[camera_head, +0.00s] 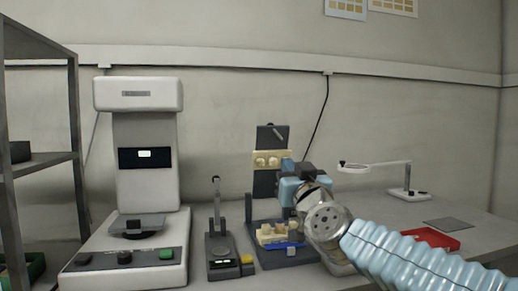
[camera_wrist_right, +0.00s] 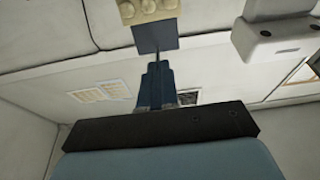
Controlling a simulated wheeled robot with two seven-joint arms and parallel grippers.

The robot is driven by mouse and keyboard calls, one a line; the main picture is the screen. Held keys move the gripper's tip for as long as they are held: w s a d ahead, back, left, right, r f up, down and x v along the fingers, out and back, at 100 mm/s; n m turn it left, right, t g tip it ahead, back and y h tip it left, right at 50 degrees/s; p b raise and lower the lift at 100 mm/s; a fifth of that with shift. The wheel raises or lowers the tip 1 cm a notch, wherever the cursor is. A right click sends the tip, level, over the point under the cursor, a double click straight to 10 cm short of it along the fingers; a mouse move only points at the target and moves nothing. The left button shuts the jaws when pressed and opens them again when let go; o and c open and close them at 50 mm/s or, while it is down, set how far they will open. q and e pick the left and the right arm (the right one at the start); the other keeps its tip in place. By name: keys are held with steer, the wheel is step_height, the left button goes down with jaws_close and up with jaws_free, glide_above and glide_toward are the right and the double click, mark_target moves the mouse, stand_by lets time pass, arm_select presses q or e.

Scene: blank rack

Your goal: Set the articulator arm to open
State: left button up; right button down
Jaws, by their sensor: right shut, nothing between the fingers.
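The articulator stands on the bench in the head view. Its dark base (camera_head: 285,256) carries a yellowish lower cast (camera_head: 275,233). Its dark upper arm (camera_head: 266,186) stands upright, swung up off the base, with a cream tooth cast on its face. The upper arm also shows at the top of the right wrist view (camera_wrist_right: 152,40). My right gripper (camera_head: 286,164) is shut and empty, its fingertips close beside the right edge of the upper arm. In the wrist view its fingers (camera_wrist_right: 153,66) point at that arm; whether they touch is unclear. My left gripper is not in view.
A tall white machine (camera_head: 146,180) and a small dark device (camera_head: 222,252) stand to the left. A grey shelf rack (camera_head: 75,140) is at the far left. A lamp (camera_head: 407,178), a red tray (camera_head: 432,238) and a grey plate (camera_head: 448,224) lie to the right, behind my right arm.

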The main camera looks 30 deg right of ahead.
mark_target(270, 140)
steer(key=p+x, duration=0.1)
steer(key=x, duration=1.2)
steer(key=shift+w+p, duration=0.1)
steer(key=shift+p, duration=0.3)
steer(key=p+x, duration=0.4)
steer(key=x, duration=0.1)
steer(key=shift+r, duration=0.35)
steer(key=shift+w+d+f+p, duration=0.1)
steer(key=shift+w+p, duration=0.25)
steer(key=shift+w, duration=0.05)
steer(key=shift+f, duration=0.1)
